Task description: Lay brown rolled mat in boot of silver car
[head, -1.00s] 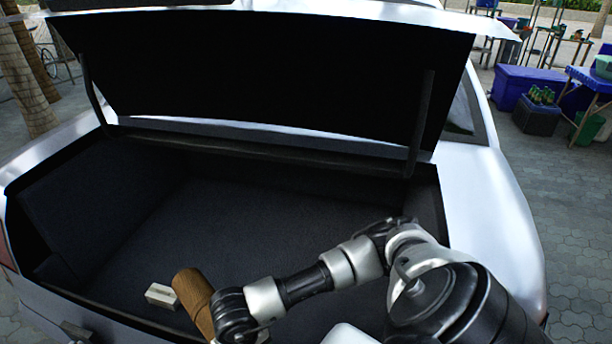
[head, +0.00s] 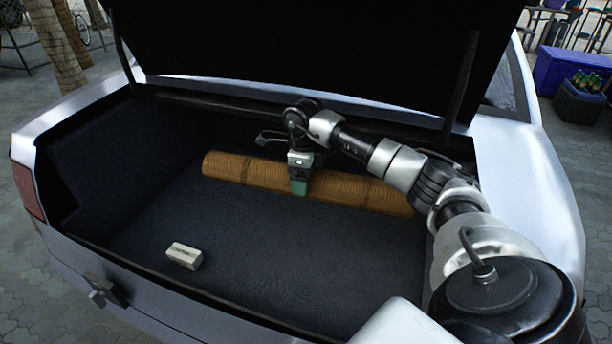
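The brown rolled mat (head: 245,170) lies lengthwise across the back of the boot (head: 190,225) of the silver car (head: 535,185). It is level, at or close to the boot floor; I cannot tell if it touches the floor. My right gripper (head: 299,186) is over the middle of the mat, with one green-tipped finger against its front side. The other finger is hidden behind the gripper and mat. It appears shut on the mat. My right forearm covers part of the mat's right half. My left gripper is out of view.
A small pale block (head: 184,256) lies on the boot floor at front left. The raised boot lid (head: 300,45) hangs above my arm. The boot's front sill and side walls edge the space. The floor in front of the mat is mostly clear.

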